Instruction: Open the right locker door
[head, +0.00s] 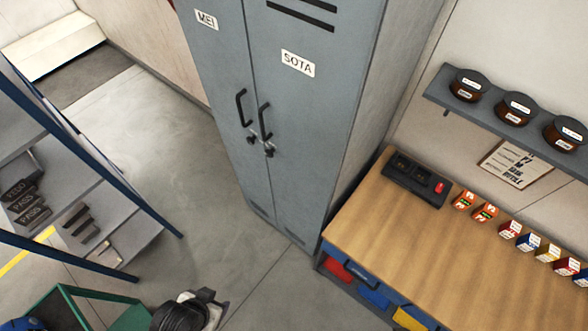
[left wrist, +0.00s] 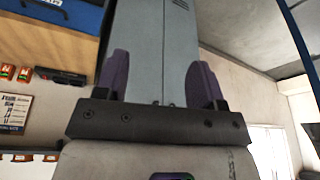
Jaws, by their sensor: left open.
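The grey-blue locker (head: 325,130) stands in the middle of the head view with two closed doors. The right door (head: 295,100) bears a SOTA label (head: 298,63), vent slots and a black bar handle (head: 264,121). A dark lock or key piece (head: 269,150) sits just below that handle. The left door (head: 222,70) has its own handle (head: 241,107). In the left wrist view, my left gripper (left wrist: 160,82) is open, its purple fingers apart with nothing between them. The locker (left wrist: 158,50) appears upside down beyond the fingers, apart from them. My right gripper is not in view.
A wooden workbench (head: 400,240) stands right of the locker, below a shelf of jars (head: 440,95). A blue-framed rack (head: 120,190) stands left. A green-edged bin (head: 68,295) and a dark rounded object (head: 180,314) are at the bottom. Floor before the locker is clear.

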